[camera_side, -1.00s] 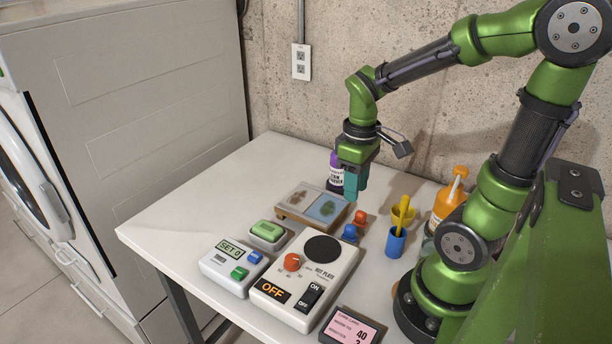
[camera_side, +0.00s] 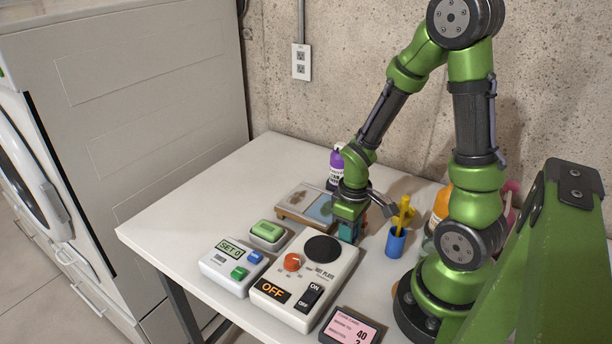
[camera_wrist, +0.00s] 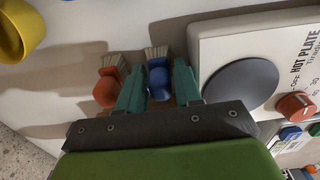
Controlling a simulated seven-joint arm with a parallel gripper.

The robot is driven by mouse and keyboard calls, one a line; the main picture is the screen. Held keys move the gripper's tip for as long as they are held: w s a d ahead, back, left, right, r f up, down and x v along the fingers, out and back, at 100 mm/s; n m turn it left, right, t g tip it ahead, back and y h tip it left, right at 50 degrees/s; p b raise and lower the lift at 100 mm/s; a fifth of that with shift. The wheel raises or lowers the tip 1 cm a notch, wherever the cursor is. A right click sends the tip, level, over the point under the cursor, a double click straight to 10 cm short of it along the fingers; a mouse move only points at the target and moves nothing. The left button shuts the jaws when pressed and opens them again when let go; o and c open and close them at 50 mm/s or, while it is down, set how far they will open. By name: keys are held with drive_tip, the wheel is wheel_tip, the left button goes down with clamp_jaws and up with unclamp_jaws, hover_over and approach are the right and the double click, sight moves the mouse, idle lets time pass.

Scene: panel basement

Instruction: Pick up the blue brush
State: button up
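The blue brush (camera_wrist: 158,80), with a round blue handle and pale bristles, stands between the two teal fingers of my gripper (camera_wrist: 159,88) in the wrist view. The fingers are apart, one on each side, with a narrow gap beside the handle. In the side view my gripper (camera_side: 350,230) is low over the table behind the hot plate, and it mostly hides the blue brush. An orange-red brush (camera_wrist: 107,86) stands just outside the left finger in the wrist view.
The hot plate (camera_side: 322,250) is close to the gripper. A blue cup (camera_side: 396,242) with a yellow tool stands to the right, before a yellow cup (camera_wrist: 12,35). A tray with swatches (camera_side: 300,200) lies behind left. The table's left part is clear.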

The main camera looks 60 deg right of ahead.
drive_tip(key=shift+f, duration=0.15)
clamp_jaws()
wheel_tip(320, 180, up, 10)
drive_tip(key=shift+r, duration=0.1)
idle(0.6)
